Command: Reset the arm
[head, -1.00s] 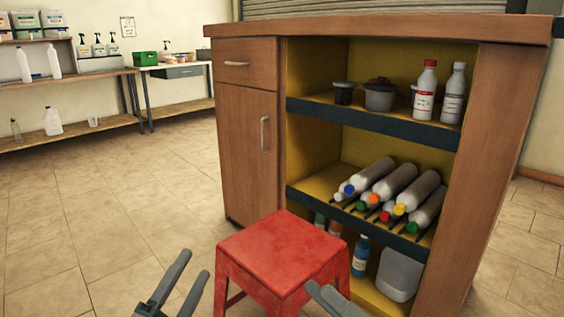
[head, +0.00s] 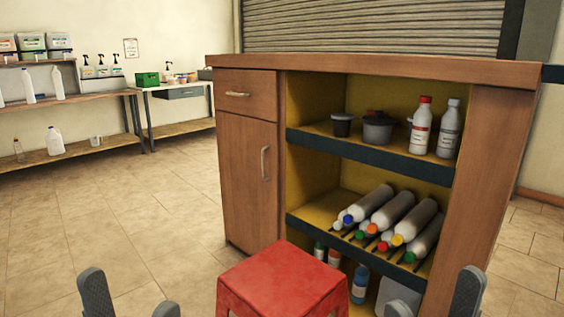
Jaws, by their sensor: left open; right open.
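My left gripper (head: 131,296) shows at the bottom left of the head view, left of the red stool. Its two grey fingers point up, are spread apart and hold nothing. My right gripper (head: 433,296) shows at the bottom right, in front of the cabinet's lower right part. Its fingers are also wide apart and empty. The lower parts of both grippers and both arms are out of the picture.
A red stool (head: 283,278) stands between my grippers, close to a wooden cabinet (head: 243,178) with open yellow shelves. Several bottles (head: 390,215) lie on its middle shelf. Benches (head: 100,149) line the left wall. The tiled floor at left is clear.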

